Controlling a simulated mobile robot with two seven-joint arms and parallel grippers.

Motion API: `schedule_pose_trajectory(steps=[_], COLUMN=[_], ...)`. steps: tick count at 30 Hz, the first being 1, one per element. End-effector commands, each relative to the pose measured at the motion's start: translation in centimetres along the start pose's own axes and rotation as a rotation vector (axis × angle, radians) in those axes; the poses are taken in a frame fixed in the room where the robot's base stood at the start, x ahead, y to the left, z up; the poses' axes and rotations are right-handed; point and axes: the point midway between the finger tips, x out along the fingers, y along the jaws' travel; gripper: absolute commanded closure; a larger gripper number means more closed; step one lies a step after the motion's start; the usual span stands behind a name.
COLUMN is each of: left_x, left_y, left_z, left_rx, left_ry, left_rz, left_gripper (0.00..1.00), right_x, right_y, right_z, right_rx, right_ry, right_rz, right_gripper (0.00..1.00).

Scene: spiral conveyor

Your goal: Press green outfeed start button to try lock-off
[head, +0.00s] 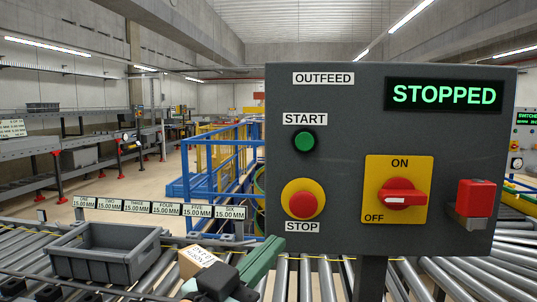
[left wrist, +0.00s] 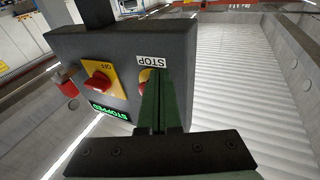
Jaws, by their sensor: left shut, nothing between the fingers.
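The grey outfeed control box (head: 345,110) stands at the right of the head view. Its green start button (head: 305,141) is at the upper left, under the START label. The display (head: 443,95) reads STOPPED in green. A red stop button (head: 303,205) on a yellow base is below. A red rotary switch (head: 402,196) sits on a yellow ON/OFF plate. My left gripper (head: 274,247) is shut and empty, below and left of the stop button. In the left wrist view its green fingers (left wrist: 160,76) partly cover the stop button (left wrist: 144,78) and hide the start button.
A red padlock-like block (head: 475,198) is on the box's right side. A grey tote (head: 104,251) and a cardboard box (head: 197,261) are on the rollers at lower left. Blue railings (head: 215,160) stand behind. Rollers (head: 305,280) run below the box.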

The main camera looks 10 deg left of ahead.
Motion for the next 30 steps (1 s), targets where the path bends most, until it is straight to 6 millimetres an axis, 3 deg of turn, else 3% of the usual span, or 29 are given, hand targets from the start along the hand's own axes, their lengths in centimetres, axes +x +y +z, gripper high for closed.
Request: schedule_pose_trajectory(steps=[3, 6, 12, 18, 30], left_x=[-0.7, -1.3, -2.7, -3.3, -3.0], left_y=[1.9, 3.6, 6.2, 7.0, 6.9], left_z=[-5.1, -8.7, -13.2, -14.5, -14.4], left_rx=[0.04, 0.067, 0.109, 0.123, 0.123], left_ry=[0.122, 0.213, 0.334, 0.372, 0.371], left_rz=[0.044, 0.085, 0.144, 0.165, 0.163], left_gripper=[1.0, 1.0, 1.0, 1.0, 1.0], right_x=[0.3, 0.3, 0.3, 0.3, 0.3], right_y=[-0.1, -0.1, 0.1, 0.3, 0.3], right_z=[0.2, 0.1, 0.3, 0.3, 0.9], right_rx=[-0.001, -0.001, -0.004, -0.004, -0.002], right_ry=[0.001, 0.001, -0.001, -0.002, -0.012], right_rz=[-0.002, -0.002, 0.0, 0.003, 0.004], right_gripper=[0.13, 0.13, 0.13, 0.13, 0.13])
